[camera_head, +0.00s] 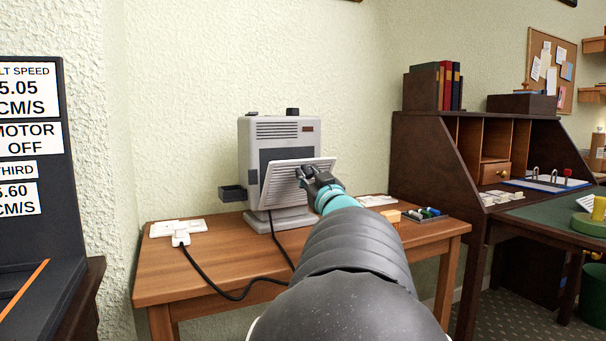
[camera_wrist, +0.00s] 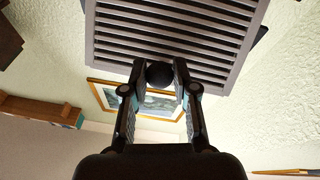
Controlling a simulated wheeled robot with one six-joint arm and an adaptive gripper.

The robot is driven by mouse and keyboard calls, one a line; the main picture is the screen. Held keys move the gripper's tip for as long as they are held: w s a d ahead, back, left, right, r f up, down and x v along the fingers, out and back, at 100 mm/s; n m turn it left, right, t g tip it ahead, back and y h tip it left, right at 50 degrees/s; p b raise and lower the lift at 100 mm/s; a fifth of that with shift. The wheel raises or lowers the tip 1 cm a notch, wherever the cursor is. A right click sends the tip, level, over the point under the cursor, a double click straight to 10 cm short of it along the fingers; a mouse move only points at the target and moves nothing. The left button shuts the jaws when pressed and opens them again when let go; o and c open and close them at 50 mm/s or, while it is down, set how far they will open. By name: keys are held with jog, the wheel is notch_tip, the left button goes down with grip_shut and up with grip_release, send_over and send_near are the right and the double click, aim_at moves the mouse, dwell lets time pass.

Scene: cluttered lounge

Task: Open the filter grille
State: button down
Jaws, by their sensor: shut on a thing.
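The filter grille (camera_head: 290,180) is a pale slatted panel on the front of a grey boxy device (camera_head: 262,134) standing on the wooden table. The gripper hides the knob in the head view.
The wooden table (camera_head: 190,262) holds a white power strip (camera_head: 178,228) with a black cable (camera_head: 225,295) running across the top. A dark desk (camera_head: 430,150) stands at the right.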

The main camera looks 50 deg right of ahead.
jog(key=shift+s+f, duration=0.3)
jog(key=shift+f, duration=0.55)
jog(key=shift+a+f, duration=0.1)
jog(key=c, duration=0.9)
grip_release()
jog(key=shift+w, duration=0.15)
jog(key=shift+r, duration=0.2)
jog(key=shift+s, duration=0.2)
jog(key=shift+s+a, duration=0.15)
jog(key=shift+s, duration=0.15)
jog(key=v, duration=1.1)
jog(key=shift+f, duration=0.15)
